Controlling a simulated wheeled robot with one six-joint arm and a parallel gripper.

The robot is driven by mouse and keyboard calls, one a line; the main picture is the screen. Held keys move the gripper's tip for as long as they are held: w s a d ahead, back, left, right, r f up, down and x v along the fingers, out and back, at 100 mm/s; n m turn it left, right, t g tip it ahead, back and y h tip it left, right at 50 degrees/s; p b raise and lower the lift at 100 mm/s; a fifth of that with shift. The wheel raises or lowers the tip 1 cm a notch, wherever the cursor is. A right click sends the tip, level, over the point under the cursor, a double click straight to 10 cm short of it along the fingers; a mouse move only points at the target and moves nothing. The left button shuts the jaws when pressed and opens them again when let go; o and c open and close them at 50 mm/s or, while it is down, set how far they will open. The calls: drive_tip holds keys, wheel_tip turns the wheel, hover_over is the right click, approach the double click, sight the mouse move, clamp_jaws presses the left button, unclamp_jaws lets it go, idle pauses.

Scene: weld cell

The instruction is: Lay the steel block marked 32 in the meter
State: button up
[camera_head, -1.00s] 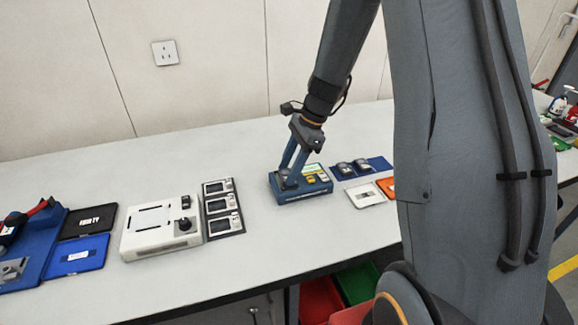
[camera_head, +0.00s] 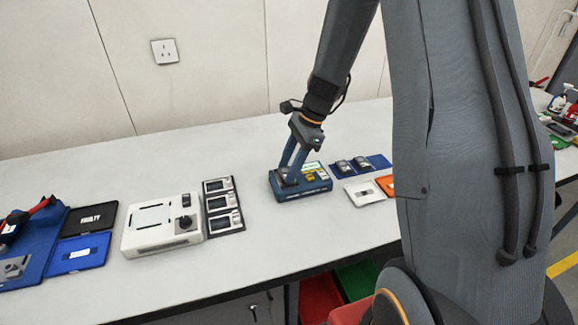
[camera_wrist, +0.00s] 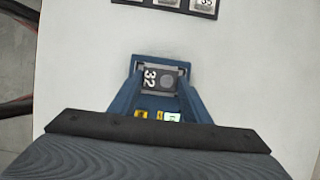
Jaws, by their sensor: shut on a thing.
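The blue meter (camera_head: 305,193) stands on the bench, with a lit screen and yellow buttons on its top. My gripper (camera_head: 287,182) points down over the left part of the meter. In the wrist view my gripper (camera_wrist: 160,79) is shut on the dark steel block marked 32 (camera_wrist: 151,78), one blue finger on each side. The block is flat, its number facing up, at the meter's recess. I cannot tell whether it rests fully on the recess floor.
A dark rack (camera_head: 240,226) with three cells and a white device (camera_head: 140,241) stand to the left. A blue mat (camera_head: 378,163) with two dark items lies behind right of the meter, with a white card (camera_head: 363,193) in front. Bare bench lies left of the meter.

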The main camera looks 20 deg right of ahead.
drive_tip(key=shift+f, duration=0.15)
idle(0.8)
drive_tip(key=o, duration=1.2)
drive_tip(key=shift+s, duration=0.1)
drive_tip(key=shift+o, duration=0.6)
drive_tip(key=shift+r+p, duration=3.15)
drive_tip(key=shift+r, duration=0.45)
drive_tip(key=s+a+f+n+t+h+b, duration=0.1)
drive_tip(key=s+n+h+b, duration=0.3)
drive_tip(key=s+n, duration=1.4)
drive_tip(key=f+b, duration=0.1)
drive_tip(key=b, duration=0.3)
